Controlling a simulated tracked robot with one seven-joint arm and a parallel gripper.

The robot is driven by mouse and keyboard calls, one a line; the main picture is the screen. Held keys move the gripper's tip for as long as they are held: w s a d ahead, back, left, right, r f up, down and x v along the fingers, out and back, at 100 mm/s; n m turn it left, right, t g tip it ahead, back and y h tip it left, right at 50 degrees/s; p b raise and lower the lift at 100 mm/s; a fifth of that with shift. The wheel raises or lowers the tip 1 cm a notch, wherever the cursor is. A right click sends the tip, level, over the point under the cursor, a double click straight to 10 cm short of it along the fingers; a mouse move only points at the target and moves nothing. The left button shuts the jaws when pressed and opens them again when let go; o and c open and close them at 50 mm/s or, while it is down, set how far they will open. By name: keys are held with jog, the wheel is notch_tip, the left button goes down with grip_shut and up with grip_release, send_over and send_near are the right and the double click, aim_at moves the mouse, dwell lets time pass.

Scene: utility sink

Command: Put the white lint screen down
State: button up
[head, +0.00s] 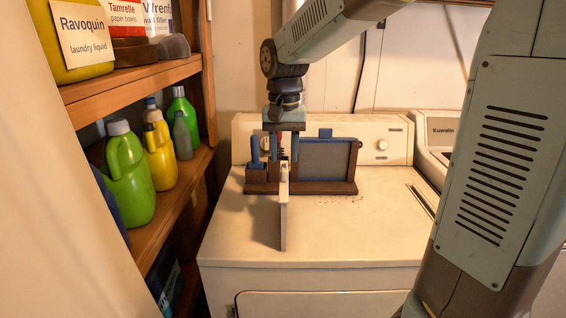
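The white lint screen (284,215) stands upright and nearly edge-on to me, a thin pale panel over the dryer top (345,228). My gripper (284,156) points down at its upper end, with one finger on each side. A gap shows between the fingers. I cannot tell whether they press on the screen or its handle. The screen's lower end is close to the dryer top, with a shadow to its left; contact is unclear. Behind it stands a dark brown rack (322,188) holding a blue-framed grey screen (325,158). The white screen hides part of this rack.
A blue-handled item (256,155) stands at the rack's left end. The dryer's control panel (398,150) is behind. Shelves (150,78) with a green jug (128,180) and other bottles stand close on the left. The dryer top is clear right of the white screen, except small dark specks.

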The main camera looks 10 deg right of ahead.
notch_tip(320, 180, up, 9)
jog(key=s+d+f+n+t, duration=0.1)
jog(key=s+d+f+t, duration=0.1)
jog(key=s+d, duration=0.3)
jog(key=s+d+f+n+t, duration=0.1)
jog(key=s+d+f+t, duration=0.2)
jog(key=s, duration=1)
jog(key=shift+s+d+f+t, duration=0.35)
jog(key=shift+d+f, duration=0.35)
jog(key=shift+d, duration=1.05)
jog(key=shift+s, duration=0.15)
